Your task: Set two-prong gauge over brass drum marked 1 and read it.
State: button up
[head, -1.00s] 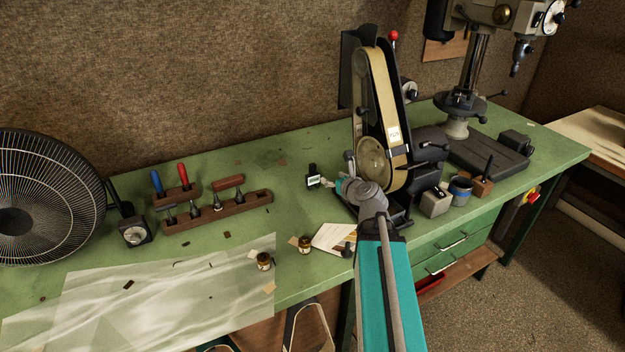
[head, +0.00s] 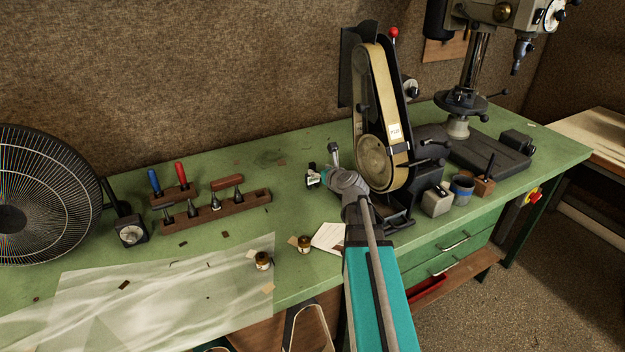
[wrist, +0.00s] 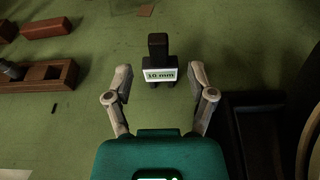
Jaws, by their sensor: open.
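The gauge is a small black block with a pale display reading "10 mm" (wrist: 160,75). It stands on the green bench, and its prongs are not clear. It also shows in the head view (head: 312,176). My gripper (wrist: 160,82) is open, its fingertips apart on the left and right of the gauge in the wrist view. I see no contact, and the height gap is unclear. Two small brass-coloured drums with dark parts stand near the bench's front edge, one at left (head: 263,262) and one at right (head: 304,245). No number is legible on either.
A paper sheet (head: 328,236) lies right of the drums. A belt sander (head: 378,120) stands close right of my gripper. A wooden tool rack (head: 215,213) is at left, with a translucent sheet (head: 160,300) in front. A fan (head: 45,195) stands far left.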

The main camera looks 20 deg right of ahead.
aim_at(313, 166)
jog(key=shift+w, duration=0.2)
jog(key=shift+b+x, duration=0.75)
jog(key=shift+x, duration=1.9)
jog(key=shift+a, duration=0.1)
jog(key=shift+s, duration=0.1)
grip_shut()
